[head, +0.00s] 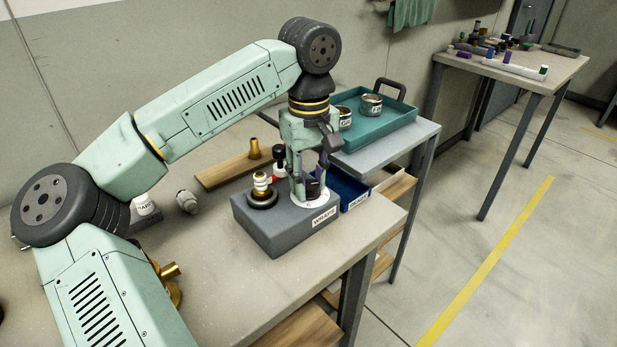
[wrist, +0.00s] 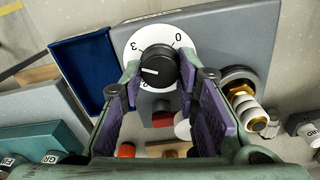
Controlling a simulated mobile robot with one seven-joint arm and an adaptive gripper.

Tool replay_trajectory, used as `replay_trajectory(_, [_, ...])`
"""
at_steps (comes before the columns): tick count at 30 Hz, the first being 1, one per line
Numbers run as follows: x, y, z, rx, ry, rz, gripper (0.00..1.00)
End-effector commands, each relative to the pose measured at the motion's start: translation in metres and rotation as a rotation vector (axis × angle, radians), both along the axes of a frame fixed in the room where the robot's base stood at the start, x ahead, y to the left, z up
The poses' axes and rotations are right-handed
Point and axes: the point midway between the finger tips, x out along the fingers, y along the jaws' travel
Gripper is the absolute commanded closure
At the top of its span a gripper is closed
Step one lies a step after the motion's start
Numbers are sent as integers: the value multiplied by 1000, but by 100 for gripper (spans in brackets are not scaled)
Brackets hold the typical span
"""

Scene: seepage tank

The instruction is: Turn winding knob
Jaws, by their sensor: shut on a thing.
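The winding knob (wrist: 158,67) is black and round with a white pointer line, on a white dial (wrist: 131,47) marked 0 and 3; another mark is partly hidden. In the wrist view the pointer line points left, below the 3. The dial (head: 312,201) sits on the right part of a grey box (head: 268,226) with a white label on its front. My gripper (head: 308,182) comes down on the knob from above. Its purple-padded fingers (wrist: 166,80) stand on either side of the knob, shut on it. In the head view the fingers mostly hide the knob.
A brass and white fitting on a black disc (head: 262,188) stands beside the dial on the box. A blue tray (head: 353,187) lies close behind. A teal tray (head: 400,124) with cans is further back. A grey fitting (head: 187,202) and brass parts (head: 171,271) lie on the bench.

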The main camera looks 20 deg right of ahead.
Motion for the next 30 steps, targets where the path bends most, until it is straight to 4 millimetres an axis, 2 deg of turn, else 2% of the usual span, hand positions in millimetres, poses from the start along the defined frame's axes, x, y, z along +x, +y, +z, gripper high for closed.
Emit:
replay_trajectory(12, [1,-1,1,-4,-3,-212,99])
replay_trajectory(30, [1,-2,2,-3,-4,-249,99])
